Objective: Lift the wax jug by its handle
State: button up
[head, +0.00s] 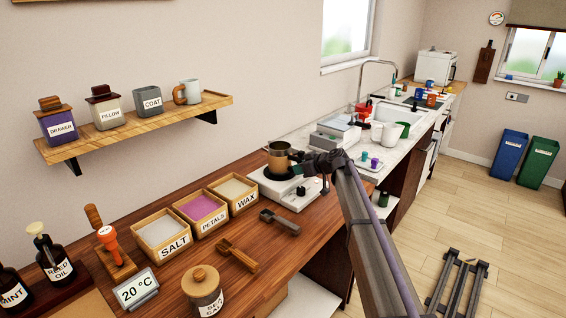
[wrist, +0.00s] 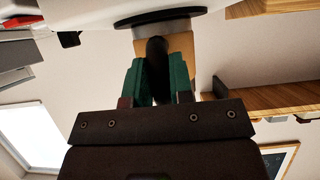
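The wax jug (head: 279,158) is a brown, copper-toned vessel with a dark handle. It stands upright on the black plate of a white hotplate (head: 287,192). My gripper (head: 305,161) is at the jug's right side, at the handle. In the wrist view, which looks upside down, the black handle (wrist: 157,62) lies between the two green fingers of my gripper (wrist: 158,75). Both fingers appear pressed against its sides. The tan jug body (wrist: 182,45) shows behind it, its grey base against the dark plate (wrist: 160,17).
Wooden boxes labelled salt, petals and wax (head: 232,192) stand left of the hotplate. A grey device (head: 338,131) and a tray with small cups (head: 370,161) are behind to the right. A wall shelf (head: 135,125) holds several containers.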

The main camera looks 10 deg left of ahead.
grip_shut()
jog(key=shift+r, duration=0.1)
jog(key=shift+r+p, duration=3.9)
jog(key=shift+p, duration=0.1)
